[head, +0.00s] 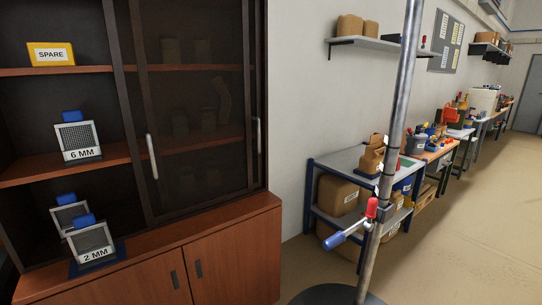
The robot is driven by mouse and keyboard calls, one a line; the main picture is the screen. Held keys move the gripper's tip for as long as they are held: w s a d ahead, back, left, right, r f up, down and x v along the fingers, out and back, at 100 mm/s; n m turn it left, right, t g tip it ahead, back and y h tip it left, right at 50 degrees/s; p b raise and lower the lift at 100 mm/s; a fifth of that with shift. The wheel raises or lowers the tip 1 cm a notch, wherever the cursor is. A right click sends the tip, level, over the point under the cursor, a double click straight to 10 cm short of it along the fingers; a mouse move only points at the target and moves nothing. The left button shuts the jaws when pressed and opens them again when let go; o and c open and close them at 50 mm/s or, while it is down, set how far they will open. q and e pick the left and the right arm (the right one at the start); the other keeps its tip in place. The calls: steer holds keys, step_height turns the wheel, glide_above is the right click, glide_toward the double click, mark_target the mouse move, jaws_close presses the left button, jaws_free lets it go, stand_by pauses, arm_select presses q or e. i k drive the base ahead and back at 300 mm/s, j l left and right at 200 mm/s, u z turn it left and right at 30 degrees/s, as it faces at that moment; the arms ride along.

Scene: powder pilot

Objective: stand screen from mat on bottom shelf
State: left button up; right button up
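A framed mesh screen labelled 2 MM (90,241), with a blue grip on top, stands on a dark blue mat (119,254) on the wooden cabinet's ledge. Behind it a similar screen (66,216) stands at the bottom shelf level; its lower part and any label are hidden by the 2 MM screen. A third screen, labelled 6 MM (80,139), stands on the middle shelf (25,172). Neither of my grippers shows in the head view.
A yellow SPARE box (51,54) sits on the upper shelf. A dark glass door (195,110) covers the cabinet's right part. A metal pole (398,110) with a red and blue handle stands right. A workbench (345,160) is behind it; floor at right is clear.

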mark_target(90, 242)
steer(key=k+j+u, duration=0.25)
steer(key=j, duration=0.3)
steer(key=j+u, duration=0.25)
steer(key=j, duration=0.25)
steer(key=j+u, duration=0.2)
steer(key=j, duration=0.4)
